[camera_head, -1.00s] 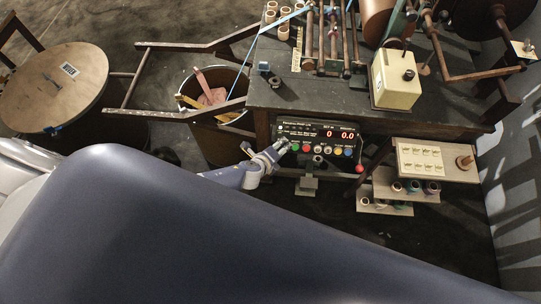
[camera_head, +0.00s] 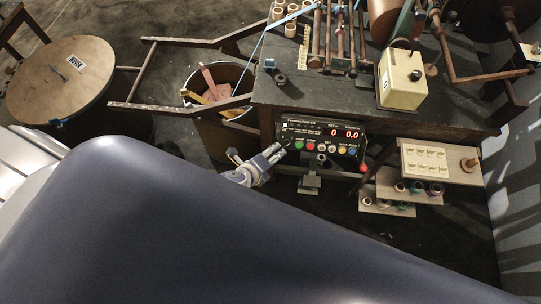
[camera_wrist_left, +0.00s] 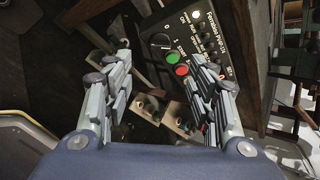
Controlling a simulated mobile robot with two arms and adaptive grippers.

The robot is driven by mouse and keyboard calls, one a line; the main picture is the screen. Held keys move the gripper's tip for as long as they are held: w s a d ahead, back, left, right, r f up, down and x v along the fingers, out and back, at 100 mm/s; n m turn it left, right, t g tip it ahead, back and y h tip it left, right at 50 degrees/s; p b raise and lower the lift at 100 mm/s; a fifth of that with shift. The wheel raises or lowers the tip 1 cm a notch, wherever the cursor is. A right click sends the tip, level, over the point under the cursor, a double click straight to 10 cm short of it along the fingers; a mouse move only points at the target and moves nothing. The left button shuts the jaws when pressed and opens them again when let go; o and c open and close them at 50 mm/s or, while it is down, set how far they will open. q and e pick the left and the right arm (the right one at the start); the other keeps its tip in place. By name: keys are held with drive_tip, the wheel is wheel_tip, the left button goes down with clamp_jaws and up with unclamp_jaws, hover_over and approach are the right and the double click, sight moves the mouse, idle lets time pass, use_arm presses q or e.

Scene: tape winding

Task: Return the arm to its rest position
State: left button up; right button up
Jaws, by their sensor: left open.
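My left gripper (camera_head: 275,152) is in front of the control panel (camera_head: 322,137), at its lower left side, in the head view. In the left wrist view my left gripper (camera_wrist_left: 160,105) is open, with its two fingers wide apart and nothing between them. The control panel (camera_wrist_left: 212,50) lies beyond the fingers, with a green button (camera_wrist_left: 173,57) and a red button (camera_wrist_left: 181,70) showing between them. My right gripper is not in either view.
The winding machine's table (camera_head: 330,98) stands behind and above the panel. A bin (camera_head: 203,135) with colored pieces stands to the left, beside a round wooden lid (camera_head: 58,78). Dark floor lies below.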

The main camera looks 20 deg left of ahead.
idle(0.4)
use_arm(q)
drive_tip(key=s+a+f+n+g+y+b, duration=0.1)
drive_tip(key=s+a+f+n, duration=0.15)
drive_tip(key=f, duration=0.45)
drive_tip(key=s+a+f+n+g+b, duration=0.2)
drive_tip(key=s+f+n, duration=0.2)
drive_tip(key=f, duration=0.3)
drive_tip(key=s+a+f+n+g+y+b, duration=0.1)
drive_tip(key=s+a+f+n, duration=0.25)
drive_tip(key=f, duration=0.25)
drive_tip(key=s+f+n+g+b, duration=0.1)
drive_tip(key=s+f+n, duration=0.3)
drive_tip(key=s, duration=0.4)
drive_tip(key=s+f+n+g+b, duration=0.1)
drive_tip(key=s+f+n+g, duration=0.1)
drive_tip(key=s+f, duration=0.3)
drive_tip(key=s+d+f+n+g+b, duration=0.1)
drive_tip(key=s+f+n, duration=0.4)
drive_tip(key=s, duration=0.6)
drive_tip(key=shift+s+n+g+h, duration=0.25)
drive_tip(key=shift+n+g+h, duration=0.05)
drive_tip(key=shift+g, duration=0.1)
